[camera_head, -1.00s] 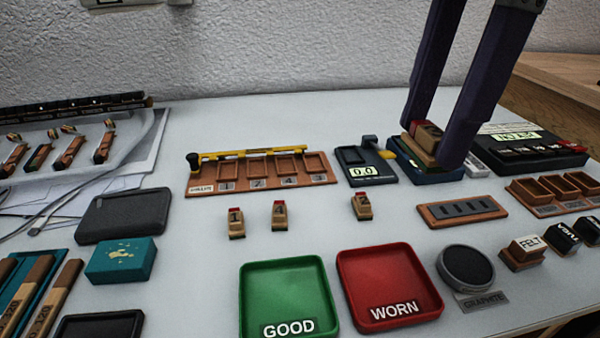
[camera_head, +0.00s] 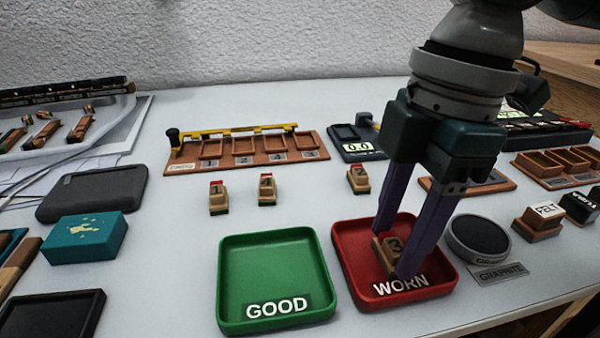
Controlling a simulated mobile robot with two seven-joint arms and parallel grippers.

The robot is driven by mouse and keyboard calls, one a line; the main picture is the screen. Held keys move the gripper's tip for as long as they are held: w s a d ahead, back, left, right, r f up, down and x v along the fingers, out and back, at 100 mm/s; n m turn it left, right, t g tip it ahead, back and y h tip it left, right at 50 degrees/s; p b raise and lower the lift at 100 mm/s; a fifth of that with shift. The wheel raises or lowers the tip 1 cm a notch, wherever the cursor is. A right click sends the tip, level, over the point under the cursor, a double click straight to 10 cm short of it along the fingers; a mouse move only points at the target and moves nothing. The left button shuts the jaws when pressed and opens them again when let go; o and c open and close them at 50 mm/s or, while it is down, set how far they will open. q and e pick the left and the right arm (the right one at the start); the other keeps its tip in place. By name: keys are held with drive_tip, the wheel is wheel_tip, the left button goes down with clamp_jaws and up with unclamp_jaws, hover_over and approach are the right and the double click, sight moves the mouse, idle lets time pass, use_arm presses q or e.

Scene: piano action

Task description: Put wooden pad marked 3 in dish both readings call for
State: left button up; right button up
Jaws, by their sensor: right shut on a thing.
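The wooden pad marked 3 (camera_head: 391,249) is between the fingers of my right gripper (camera_head: 403,252), which is shut on it. The pad is inside the outline of the red dish labelled WORN (camera_head: 350,285); whether it touches the floor of the dish I cannot tell. The green dish labelled GOOD (camera_head: 274,262) is empty, just left of the red one. A gauge with a display reading 0.0 (camera_head: 358,146) stands at the back; the second display (camera_head: 515,114) is partly hidden by my right arm and unreadable. My left gripper is not in view.
Pads marked 1 (camera_head: 218,197), 4 (camera_head: 267,189) and 2 (camera_head: 358,179) stand behind the dishes. A wooden rack with a yellow bar (camera_head: 240,150) lies further back. A round graphite pot (camera_head: 478,238) and felt block (camera_head: 538,220) are to the right.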

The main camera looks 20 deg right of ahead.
drive_tip(key=o, duration=1)
drive_tip(key=shift+r, duration=0.2)
drive_tip(key=r+p, duration=0.1)
drive_tip(key=r, duration=0.3)
drive_tip(key=d+r+p, duration=0.1)
drive_tip(key=r+p, duration=0.1)
drive_tip(key=r, duration=0.2)
drive_tip(key=r+p, duration=0.2)
drive_tip(key=r, duration=0.1)
drive_tip(key=shift+s+d+r, duration=0.1)
drive_tip(key=shift+d+r, duration=0.1)
drive_tip(key=shift+r, duration=0.2)
